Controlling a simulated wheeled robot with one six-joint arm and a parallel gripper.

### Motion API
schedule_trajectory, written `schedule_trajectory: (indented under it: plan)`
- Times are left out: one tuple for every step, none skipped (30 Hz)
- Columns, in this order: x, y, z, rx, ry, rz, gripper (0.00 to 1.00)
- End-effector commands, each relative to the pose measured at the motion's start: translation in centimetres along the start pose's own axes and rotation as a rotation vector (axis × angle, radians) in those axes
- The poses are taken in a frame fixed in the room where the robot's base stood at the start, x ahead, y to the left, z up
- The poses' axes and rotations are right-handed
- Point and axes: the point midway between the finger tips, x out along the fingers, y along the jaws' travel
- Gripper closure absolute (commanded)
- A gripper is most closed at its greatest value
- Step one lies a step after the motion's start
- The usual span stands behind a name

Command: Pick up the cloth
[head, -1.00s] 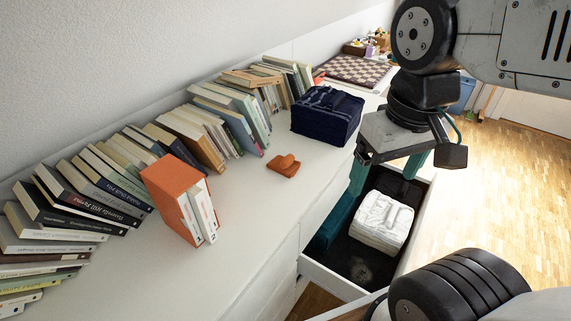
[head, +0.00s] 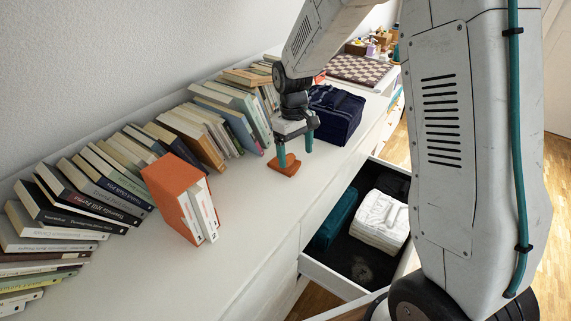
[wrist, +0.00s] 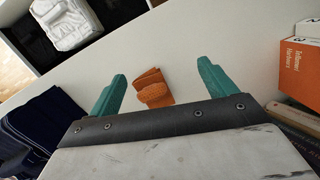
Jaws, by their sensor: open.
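The cloth (head: 286,167) is a small folded orange piece lying on the white dresser top, between the row of books and the open drawer. My gripper (head: 295,152) points down over it with its two teal fingers apart. In the head view the left finger overlaps the cloth and hides part of it. In the wrist view the cloth (wrist: 152,88) lies between the open fingers of my gripper (wrist: 162,72), with nothing held. I cannot tell exactly how high the fingertips are above the surface.
Leaning books (head: 190,135) line the wall. A dark blue folded bundle (head: 335,117) sits close behind my gripper. An orange box set (head: 172,185) stands at the left. The open drawer (head: 338,277) holds white (head: 380,220) and teal (head: 335,220) folded items. The dresser top in front is clear.

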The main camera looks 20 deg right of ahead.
Motion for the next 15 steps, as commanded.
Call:
schedule_trajectory:
  plan:
    - [1.0,0.6,-1.7,-0.032,0.014,0.005,0.16]
    - [1.3,0.9,-2.7,-0.054,0.027,0.011,0.16]
    - [1.5,1.4,-4.1,-0.086,0.054,0.023,0.16]
    - [1.0,2.0,-5.4,-0.119,0.087,0.039,0.16]
    - [0.2,2.3,-6.3,-0.147,0.121,0.056,0.16]
    - [-0.2,2.5,-6.8,-0.175,0.142,0.069,0.16]
    - [0.0,2.5,-6.8,-0.19,0.145,0.072,0.16]
    - [0.2,2.5,-6.8,-0.2,0.147,0.073,0.16]
    - [0.5,2.5,-6.9,-0.209,0.147,0.075,0.16]
    - [0.8,2.5,-6.9,-0.212,0.146,0.074,0.16]
    - [1.1,2.6,-7.0,-0.212,0.145,0.074,0.16]
    - [1.6,2.6,-7.0,-0.212,0.144,0.073,0.16]
    - [1.9,2.6,-7.0,-0.211,0.143,0.073,0.16]
    - [2.2,2.6,-7.1,-0.211,0.144,0.073,0.16]
    - [2.5,2.7,-7.2,-0.211,0.145,0.074,0.16]
